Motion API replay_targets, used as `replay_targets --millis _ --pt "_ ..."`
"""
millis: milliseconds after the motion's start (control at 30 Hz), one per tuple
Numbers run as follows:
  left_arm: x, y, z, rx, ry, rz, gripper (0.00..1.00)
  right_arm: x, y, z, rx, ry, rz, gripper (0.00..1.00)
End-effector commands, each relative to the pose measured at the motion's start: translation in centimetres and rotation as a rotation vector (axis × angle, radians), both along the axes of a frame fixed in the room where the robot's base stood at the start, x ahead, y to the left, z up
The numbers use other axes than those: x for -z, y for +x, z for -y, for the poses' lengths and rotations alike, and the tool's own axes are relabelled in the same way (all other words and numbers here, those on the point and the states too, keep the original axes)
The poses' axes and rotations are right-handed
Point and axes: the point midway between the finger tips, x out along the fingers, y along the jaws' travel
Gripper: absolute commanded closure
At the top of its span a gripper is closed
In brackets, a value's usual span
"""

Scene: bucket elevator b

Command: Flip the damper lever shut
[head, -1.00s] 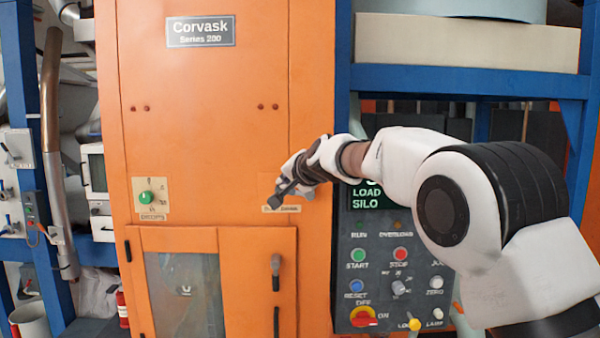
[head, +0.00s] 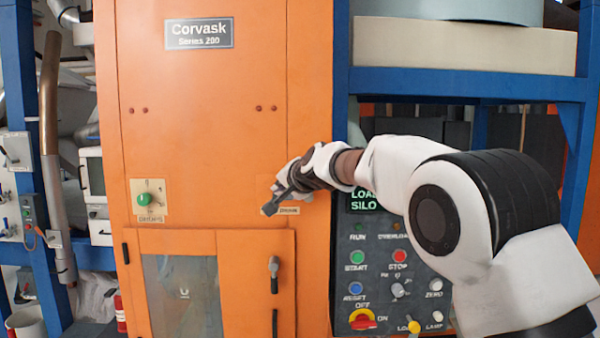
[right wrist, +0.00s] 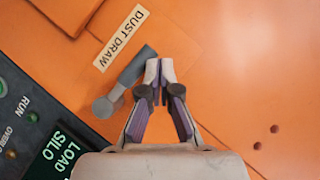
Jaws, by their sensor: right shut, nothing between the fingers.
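The damper lever (right wrist: 131,73) is a grey handle on a round pivot, beside a "DUST DRAW" label (right wrist: 121,38) on an orange panel in the right wrist view. In that view it slants up and right from the pivot. My right gripper (right wrist: 160,70) is shut and empty, its fingertips close beside the lever's free end; I cannot tell whether they touch. In the head view my right gripper (head: 287,191) is at the panel, and the lever's dark end (head: 270,209) shows below and left of it; the arm hides the pivot. My left gripper is not in view.
A green knob (head: 145,199) is on the orange cabinet at left. Below is a door with a window and a dark handle (head: 274,275). A control panel (head: 372,270) with several buttons lies beneath my right arm. Blue frame posts (head: 25,130) stand at the far left.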

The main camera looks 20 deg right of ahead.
Motion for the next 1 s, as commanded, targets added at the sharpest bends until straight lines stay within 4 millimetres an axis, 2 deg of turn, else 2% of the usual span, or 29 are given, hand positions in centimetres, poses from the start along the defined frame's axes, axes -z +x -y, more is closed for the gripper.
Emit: replay_targets --millis 167,300,333,400,633,800,1000 --pt "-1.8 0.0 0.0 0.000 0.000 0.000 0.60 -2.1 -0.2 0.3 0.002 0.001 0.001 1.00" --pt "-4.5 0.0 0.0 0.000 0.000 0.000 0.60 -5.4 -0.6 1.0 0.005 0.000 0.001 1.00" --pt "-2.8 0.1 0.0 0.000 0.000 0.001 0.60 -4.5 -1.4 0.6 0.004 -0.001 0.003 1.00" --pt "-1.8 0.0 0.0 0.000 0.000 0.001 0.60 -5.2 -2.9 0.2 0.004 -0.002 0.004 1.00" --pt "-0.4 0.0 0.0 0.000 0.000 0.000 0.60 -8.1 -7.1 -1.0 0.004 -0.001 0.002 1.00" --pt "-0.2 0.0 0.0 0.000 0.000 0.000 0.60 -9.3 -8.4 -1.4 0.004 -0.001 0.001 1.00" --pt "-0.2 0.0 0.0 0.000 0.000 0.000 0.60 -9.4 -8.6 -1.4 0.004 -0.001 0.000 1.00"
